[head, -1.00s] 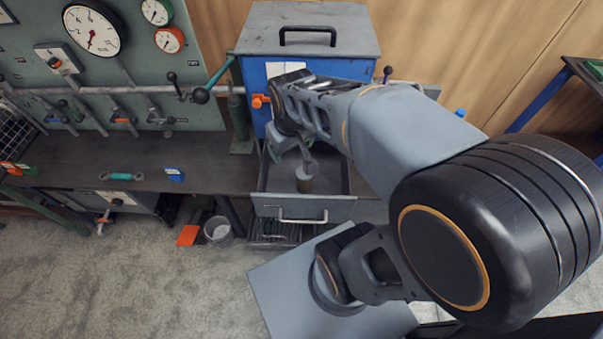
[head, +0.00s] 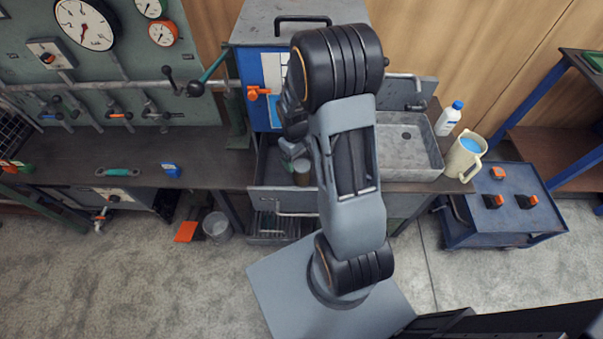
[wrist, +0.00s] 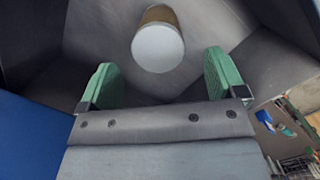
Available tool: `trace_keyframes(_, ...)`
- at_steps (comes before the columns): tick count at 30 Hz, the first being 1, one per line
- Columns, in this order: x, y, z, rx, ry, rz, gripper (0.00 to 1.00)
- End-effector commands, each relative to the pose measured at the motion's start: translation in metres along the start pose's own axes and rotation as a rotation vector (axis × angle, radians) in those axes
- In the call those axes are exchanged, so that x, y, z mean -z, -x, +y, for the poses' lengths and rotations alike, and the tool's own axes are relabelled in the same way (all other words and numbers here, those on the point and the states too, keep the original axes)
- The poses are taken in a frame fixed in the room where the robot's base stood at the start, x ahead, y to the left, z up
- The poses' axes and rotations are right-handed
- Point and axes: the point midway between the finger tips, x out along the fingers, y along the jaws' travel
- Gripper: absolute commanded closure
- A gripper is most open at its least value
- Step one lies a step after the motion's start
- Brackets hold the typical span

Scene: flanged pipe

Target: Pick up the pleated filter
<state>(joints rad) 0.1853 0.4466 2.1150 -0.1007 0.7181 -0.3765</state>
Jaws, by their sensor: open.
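The pleated filter (wrist: 158,42) is a short cylinder with a tan side and a pale round end. In the wrist view it sits at top centre, just beyond the fingertips and between their lines. In the head view the filter (head: 302,173) stands in the open drawer (head: 262,200) of the blue cabinet, partly hidden by my arm. My gripper (wrist: 158,84) has two green fingers, spread wide with nothing between them. In the head view my gripper (head: 292,152) is mostly hidden behind my arm, close to the filter.
Grey drawer walls rise around the filter. The blue cabinet (head: 258,70) stands behind the drawer. A sink (head: 405,150), a white bottle (head: 449,118) and a jug (head: 464,157) are to the right. A blue cart (head: 505,205) stands further right. A bucket (head: 217,226) is on the floor.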

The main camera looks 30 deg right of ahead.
Motion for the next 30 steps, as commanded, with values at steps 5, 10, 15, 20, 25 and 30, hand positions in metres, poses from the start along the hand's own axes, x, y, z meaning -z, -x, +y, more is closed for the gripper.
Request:
trace_keyframes(5,-0.001,-0.015,0.0,0.001,-0.001,-0.001,0.11)
trace_keyframes(10,-0.001,-0.025,0.0,0.001,-0.001,-0.002,0.11)
trace_keyframes(15,0.0,-0.048,0.001,0.002,0.0,-0.003,0.11)
trace_keyframes(20,0.0,-0.064,0.002,0.001,0.0,-0.001,0.11)
trace_keyframes(25,0.001,-0.069,0.002,0.0,0.0,0.001,0.11)
trace_keyframes(30,0.001,-0.069,0.002,0.0,0.0,0.001,0.12)
